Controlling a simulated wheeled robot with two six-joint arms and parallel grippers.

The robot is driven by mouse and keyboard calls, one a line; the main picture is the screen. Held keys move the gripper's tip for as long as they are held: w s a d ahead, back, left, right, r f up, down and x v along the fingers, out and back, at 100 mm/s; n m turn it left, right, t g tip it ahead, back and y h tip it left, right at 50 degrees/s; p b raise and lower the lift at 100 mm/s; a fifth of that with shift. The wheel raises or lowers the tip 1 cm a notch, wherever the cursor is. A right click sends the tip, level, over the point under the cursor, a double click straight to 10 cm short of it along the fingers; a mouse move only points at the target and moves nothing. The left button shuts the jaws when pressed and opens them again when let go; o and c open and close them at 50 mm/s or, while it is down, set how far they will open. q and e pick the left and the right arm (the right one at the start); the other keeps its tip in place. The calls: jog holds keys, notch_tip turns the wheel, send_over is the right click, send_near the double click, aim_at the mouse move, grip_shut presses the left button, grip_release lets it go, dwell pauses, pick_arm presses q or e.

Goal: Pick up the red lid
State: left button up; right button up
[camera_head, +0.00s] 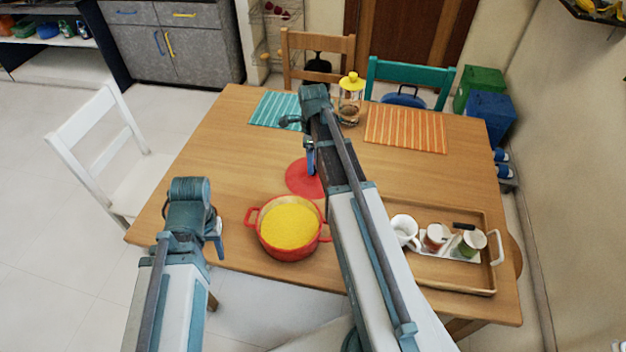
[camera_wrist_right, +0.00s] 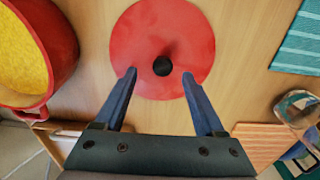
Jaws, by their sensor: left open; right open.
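The red lid (camera_head: 300,180) lies flat on the wooden table, just behind the red pot (camera_head: 253,236); my right arm partly covers it in the head view. In the right wrist view the lid (camera_wrist_right: 135,40) is round with a dark knob (camera_wrist_right: 162,66) at its middle. My right gripper (camera_wrist_right: 159,75) is open, its two blue fingertips on either side of the knob in that view. I cannot tell whether they touch the lid. My left gripper (camera_head: 217,232) is apart from the lid, left of the pot near the table's front edge; its fingers are mostly hidden.
The pot holds yellow food (camera_head: 290,224). A wooden tray (camera_head: 450,283) with several cups stands at right. A glass jar with a yellow top (camera_head: 350,100) stands between a teal mat (camera_head: 270,110) and an orange striped mat (camera_head: 405,130). The table's left side is clear.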

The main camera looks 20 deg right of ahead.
jog(key=f+b, duration=0.5)
jog(key=shift+w+d+f, duration=0.1)
jog(key=shift+w+f, duration=0.05)
jog(key=shift+w, duration=0.05)
grip_shut()
dwell(0.3)
